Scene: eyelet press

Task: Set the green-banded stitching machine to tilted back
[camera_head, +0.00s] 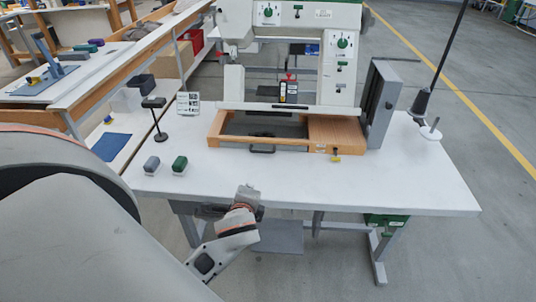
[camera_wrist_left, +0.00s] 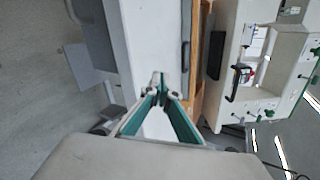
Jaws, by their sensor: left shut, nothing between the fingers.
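The white stitching machine (camera_head: 342,75) with a green band (camera_head: 330,2) stands at the back of the white table; its top is cut off. Its pale lower bar (camera_head: 285,108) lies along the rear of a wooden base (camera_head: 335,131), whose dark recess shows in front. I cannot tell its exact tilt. The machine is at the right in the left wrist view (camera_wrist_left: 265,75). My left gripper (camera_head: 248,193) is at the table's front edge, in front of the base and apart from the machine. Its fingertips (camera_wrist_left: 160,82) meet, empty. My right gripper is out of view.
Grey and green small blocks (camera_head: 180,164) and a black stand (camera_head: 157,120) occupy the table's left. The table's front right (camera_head: 400,185) is clear.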

